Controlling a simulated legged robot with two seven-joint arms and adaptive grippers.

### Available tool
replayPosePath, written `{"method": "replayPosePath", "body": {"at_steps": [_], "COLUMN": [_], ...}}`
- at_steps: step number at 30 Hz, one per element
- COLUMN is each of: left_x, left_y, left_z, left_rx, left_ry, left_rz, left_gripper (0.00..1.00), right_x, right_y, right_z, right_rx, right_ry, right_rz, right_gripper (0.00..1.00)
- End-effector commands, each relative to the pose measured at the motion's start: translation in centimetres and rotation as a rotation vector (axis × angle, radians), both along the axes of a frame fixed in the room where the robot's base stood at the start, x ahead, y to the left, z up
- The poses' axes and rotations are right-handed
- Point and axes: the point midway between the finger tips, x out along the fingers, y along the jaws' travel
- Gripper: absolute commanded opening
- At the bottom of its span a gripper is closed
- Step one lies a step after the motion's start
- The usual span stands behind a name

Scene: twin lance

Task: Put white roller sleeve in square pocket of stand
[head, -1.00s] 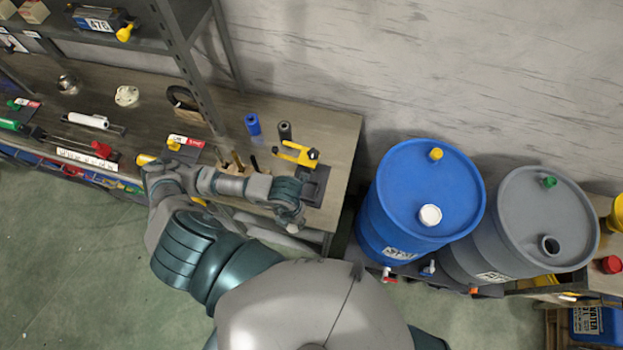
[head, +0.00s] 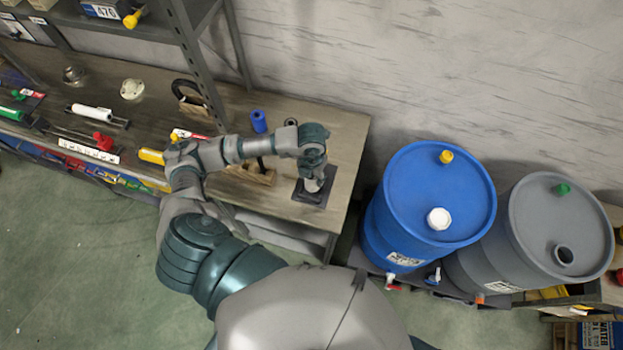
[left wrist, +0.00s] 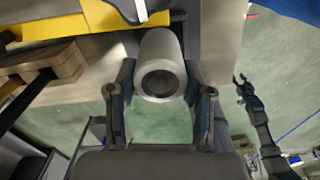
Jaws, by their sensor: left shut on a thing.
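My left gripper (head: 316,186) is over the dark stand (head: 306,198) near the right end of the bench, and its arm hides much of the stand. In the left wrist view the gripper (left wrist: 161,88) is shut on a pale, hollow cylinder, the white roller sleeve (left wrist: 160,50), with its open end facing the camera. A yellow part of the stand (left wrist: 115,14) shows just beyond the sleeve. The square pocket cannot be made out. What looks like my right gripper (left wrist: 241,88) shows small at the right, its jaws unclear.
A blue sleeve (head: 258,121) stands behind my arm. A wooden block (head: 252,175) lies left of the stand. A shelf post (head: 201,65) rises farther left. A blue drum (head: 425,200) and a grey drum (head: 545,220) stand right of the bench.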

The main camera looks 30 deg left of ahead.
Motion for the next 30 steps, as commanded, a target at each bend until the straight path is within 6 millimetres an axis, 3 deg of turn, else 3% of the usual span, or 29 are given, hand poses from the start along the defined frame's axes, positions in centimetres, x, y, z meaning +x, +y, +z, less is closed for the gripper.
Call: {"method": "replayPosePath", "body": {"at_steps": [5, 15, 16, 18, 30], "left_x": [-0.3, -0.3, -0.3, -0.3, -0.2], "left_y": [-0.1, -0.1, -0.1, -0.1, -0.1], "left_z": [-2.5, -3.0, -3.0, -2.9, -2.5], "left_rx": [0.001, 0.000, 0.000, 0.000, 0.000], "left_ry": [0.007, 0.004, 0.005, 0.005, 0.003], "left_rz": [-0.002, -0.002, -0.002, -0.002, -0.002], "left_gripper": [0.11, 0.11, 0.56, 0.73, 0.76], "right_x": [-0.2, -0.3, -0.3, -0.3, -0.4], "right_y": [-0.2, -0.3, -0.3, -0.3, -0.2], "right_z": [0.8, 0.5, 0.5, 0.6, 0.7], "right_rx": [-0.002, -0.003, -0.003, -0.003, -0.003], "right_ry": [0.004, 0.005, 0.005, 0.005, 0.005], "right_rz": [0.001, 0.001, 0.001, 0.002, 0.002], "right_gripper": [0.40, 0.40, 0.40, 0.40, 0.40]}}
